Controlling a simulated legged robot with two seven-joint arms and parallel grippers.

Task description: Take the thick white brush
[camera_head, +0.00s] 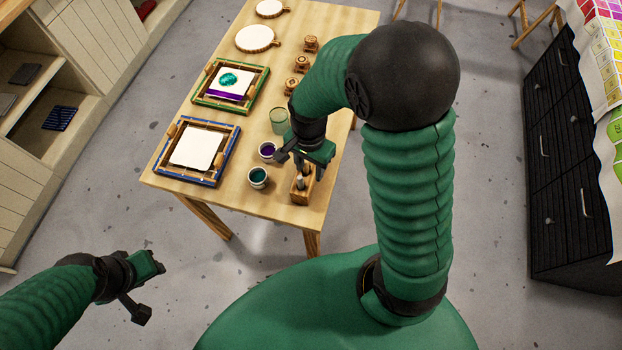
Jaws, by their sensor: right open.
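A small wooden brush holder (302,194) stands at the table's near right corner. A pale, upright brush part (301,184) shows in it; its thickness is hard to judge because my gripper covers much of it. My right gripper (302,168) is open, right over the holder, its fingers pointing down around the upright brushes. I cannot tell whether it touches any. My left gripper (150,292) is open and empty, low at the left, away from the table.
A black drawer cabinet (566,170) stands right. The floor between is clear.

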